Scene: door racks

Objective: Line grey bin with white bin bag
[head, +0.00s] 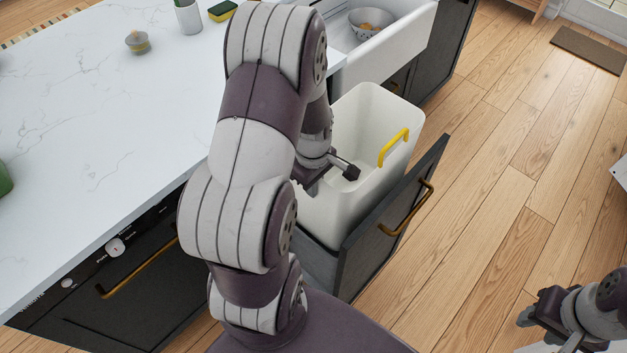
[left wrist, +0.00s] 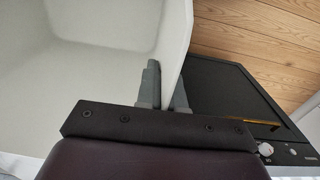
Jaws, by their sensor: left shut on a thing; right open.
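A tall pale grey, nearly white bin (head: 352,205) with a yellow handle (head: 393,147) stands upright in the pulled-out dark drawer (head: 395,205). My left gripper (head: 335,175) is at the bin's near rim. In the left wrist view, the fingers of my left gripper (left wrist: 165,90) sit on either side of the bin wall (left wrist: 176,50), shut on it. My right gripper (head: 538,308) is open at the lower right, away from the bin.
A white marble counter (head: 110,110) lies left, with a sponge (head: 222,10), a cup (head: 188,16) and a small pot (head: 137,42) on it. A sink (head: 400,35) with a bowl (head: 371,22) is behind the bin.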

